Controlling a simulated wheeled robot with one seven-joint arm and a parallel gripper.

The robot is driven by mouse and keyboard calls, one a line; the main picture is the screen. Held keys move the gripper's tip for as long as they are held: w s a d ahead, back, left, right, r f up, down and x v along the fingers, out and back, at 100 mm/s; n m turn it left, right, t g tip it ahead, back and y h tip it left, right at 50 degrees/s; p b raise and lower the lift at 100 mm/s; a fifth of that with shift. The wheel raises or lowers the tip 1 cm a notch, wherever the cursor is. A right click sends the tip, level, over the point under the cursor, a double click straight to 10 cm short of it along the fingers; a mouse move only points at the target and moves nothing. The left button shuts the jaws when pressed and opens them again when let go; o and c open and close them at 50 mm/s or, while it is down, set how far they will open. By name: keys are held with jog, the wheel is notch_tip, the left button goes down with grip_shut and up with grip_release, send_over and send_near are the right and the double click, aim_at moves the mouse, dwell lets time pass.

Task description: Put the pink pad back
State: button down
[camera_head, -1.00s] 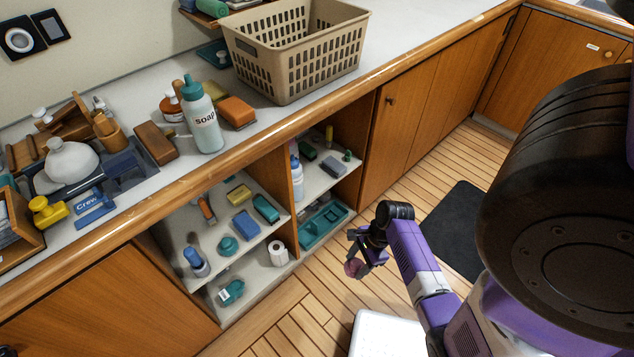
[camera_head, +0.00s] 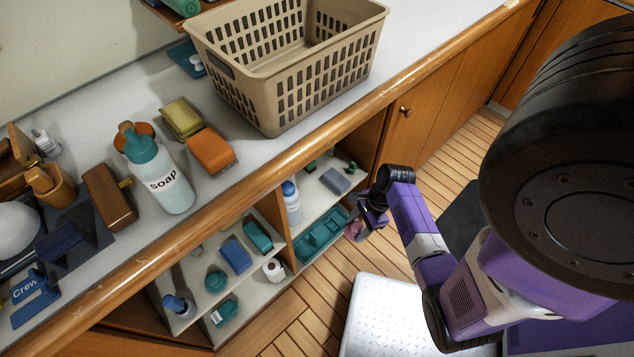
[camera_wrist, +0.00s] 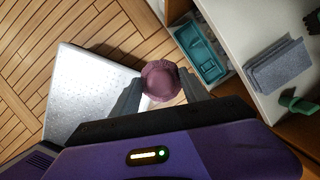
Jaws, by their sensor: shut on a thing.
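The pink pad (camera_wrist: 161,80) is round and sits between the two fingers of my gripper (camera_wrist: 160,88) in the wrist view. My gripper is shut on it. In the head view my gripper (camera_head: 362,222) hangs in front of the open cabinet's right section, and the pink pad (camera_head: 353,231) shows small at its tip. The pad is held in the air, apart from the shelves. Part of the pad is hidden by the fingers.
The open cabinet holds a teal tray (camera_head: 321,234), a grey pad (camera_head: 335,181), a blue sponge (camera_head: 236,254) and a toilet roll (camera_head: 273,270). A white platform (camera_head: 400,315) lies below.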

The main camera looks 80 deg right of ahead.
jog(key=b, duration=0.2)
send_over(314, 201)
jog(key=s, duration=0.2)
jog(key=shift+w+d, duration=0.5)
jog(key=shift+w, duration=0.2)
notch_tip(314, 201, down, 3)
jog(key=shift+s+f+b, duration=0.15)
jog(key=shift+f+b, duration=0.05)
jog(key=shift+b, duration=0.2)
jog(key=shift+c, duration=2.4)
grip_release()
jog(key=shift+a+f, duration=0.1)
